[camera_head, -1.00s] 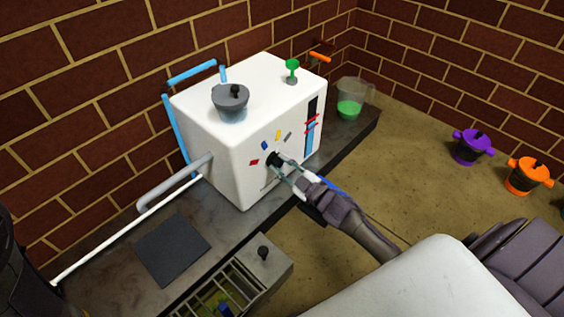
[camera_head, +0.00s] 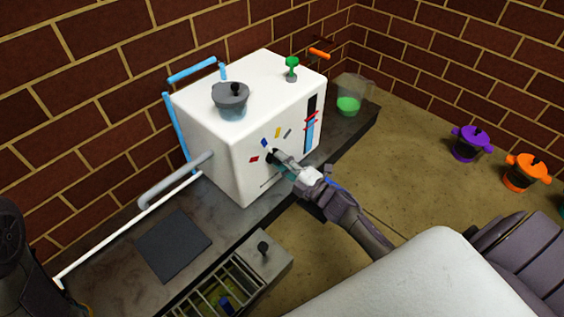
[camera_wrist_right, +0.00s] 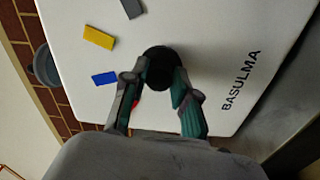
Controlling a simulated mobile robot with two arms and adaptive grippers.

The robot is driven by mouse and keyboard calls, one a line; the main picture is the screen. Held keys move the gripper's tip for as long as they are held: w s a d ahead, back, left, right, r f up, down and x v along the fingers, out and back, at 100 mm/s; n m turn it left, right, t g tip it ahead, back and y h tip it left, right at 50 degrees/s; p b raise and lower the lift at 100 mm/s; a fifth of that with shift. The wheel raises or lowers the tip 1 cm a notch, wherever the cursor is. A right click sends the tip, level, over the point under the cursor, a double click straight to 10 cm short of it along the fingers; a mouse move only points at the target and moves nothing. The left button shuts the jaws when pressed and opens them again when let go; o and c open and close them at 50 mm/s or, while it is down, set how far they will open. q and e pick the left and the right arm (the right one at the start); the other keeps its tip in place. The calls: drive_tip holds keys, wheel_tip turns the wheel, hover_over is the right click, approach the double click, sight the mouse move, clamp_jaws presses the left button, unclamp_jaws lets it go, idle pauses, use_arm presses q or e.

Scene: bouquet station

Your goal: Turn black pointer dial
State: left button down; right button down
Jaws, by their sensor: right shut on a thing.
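The black pointer dial (camera_head: 272,156) is on the front face of the white machine (camera_head: 235,165), with red, blue, yellow and grey marks around its upper side. My right gripper (camera_head: 280,161) is at the dial, its fingers shut on it. In the right wrist view the dial (camera_wrist_right: 160,62) sits between the two fingertips (camera_wrist_right: 162,80); part of it is hidden by them. Which mark its pointer faces is too hidden to tell. My left gripper is not in view.
The machine stands on a dark counter (camera_head: 255,215) against a brick wall. A beaker with green liquid (camera_head: 348,104) stands behind it to the right. A drawer (camera_head: 262,262) is open in front. Purple (camera_head: 471,144) and orange (camera_head: 526,172) pots are on the floor at right.

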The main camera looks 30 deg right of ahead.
drive_tip(key=shift+n, duration=0.4)
drive_tip(key=shift+f, duration=0.1)
drive_tip(key=c, duration=0.9)
unclamp_jaws()
drive_tip(key=shift+s, duration=0.1)
drive_tip(key=v, duration=1.2)
